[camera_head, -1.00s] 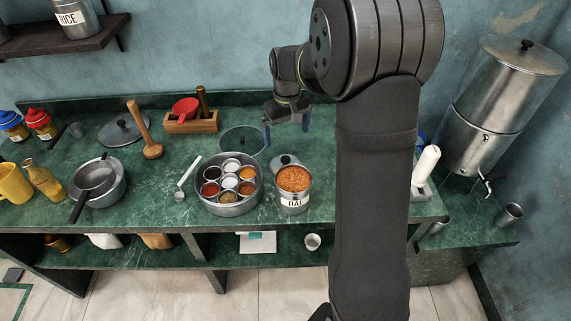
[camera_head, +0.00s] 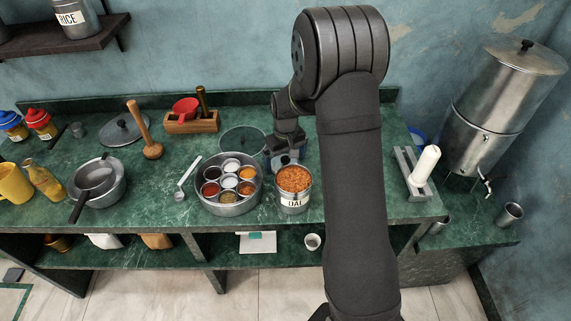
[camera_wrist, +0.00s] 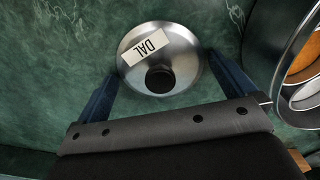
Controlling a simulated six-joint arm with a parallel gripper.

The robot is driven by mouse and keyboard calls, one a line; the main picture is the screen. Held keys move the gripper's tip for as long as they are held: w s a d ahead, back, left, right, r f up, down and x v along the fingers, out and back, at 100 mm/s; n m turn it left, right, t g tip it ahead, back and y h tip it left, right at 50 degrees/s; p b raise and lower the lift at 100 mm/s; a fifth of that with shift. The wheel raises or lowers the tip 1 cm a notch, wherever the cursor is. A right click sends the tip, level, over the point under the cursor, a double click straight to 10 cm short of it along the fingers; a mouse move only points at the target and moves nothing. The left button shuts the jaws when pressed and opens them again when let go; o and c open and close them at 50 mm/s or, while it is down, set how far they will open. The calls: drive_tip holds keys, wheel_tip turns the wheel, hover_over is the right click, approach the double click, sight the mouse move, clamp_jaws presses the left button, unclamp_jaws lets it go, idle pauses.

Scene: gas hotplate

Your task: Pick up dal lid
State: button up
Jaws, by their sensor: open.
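The dal lid (camera_wrist: 178,48) is a round steel lid with a dark knob and a white DAL label. It lies on the green counter behind the dal tin (camera_head: 293,190); in the head view my gripper (camera_head: 285,157) mostly hides it. In the wrist view my gripper (camera_wrist: 165,80) is open, with one blue finger on each side of the lid and the knob between them. I cannot tell whether the fingers touch the lid. The open tin is full of orange dal.
A round spice box (camera_head: 230,209) with several small cups stands left of the dal tin. A clear round lid (camera_head: 242,141) lies behind it. A white roll on a grey stand (camera_head: 425,166) is right of my arm. A steel water dispenser (camera_head: 487,115) stands far right.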

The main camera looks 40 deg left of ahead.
drive_tip(key=c, duration=1)
drive_tip(key=shift+d+f, duration=0.1)
drive_tip(key=shift+c, duration=0.2)
drive_tip(key=shift+r, duration=0.4)
drive_tip(key=c, duration=1.1)
drive_tip(key=r, duration=0.4)
drive_tip(key=shift+w+d, duration=0.2)
drive_tip(key=shift+d, duration=0.15)
clamp_jaws()
drive_tip(key=w+d+r, duration=0.4)
drive_tip(key=d+r, duration=0.2)
drive_tip(key=d, duration=0.3)
drive_tip(key=s+r+n, duration=0.4)
drive_tip(key=s+r, duration=0.3)
drive_tip(key=s, duration=0.6)
drive_tip(key=shift+w+d+f, duration=0.1)
drive_tip(key=shift+d+f, duration=0.15)
drive_tip(key=shift+f, duration=1.25)
drive_tip(key=shift+d+f, duration=0.2)
drive_tip(key=shift+f, duration=1.3)
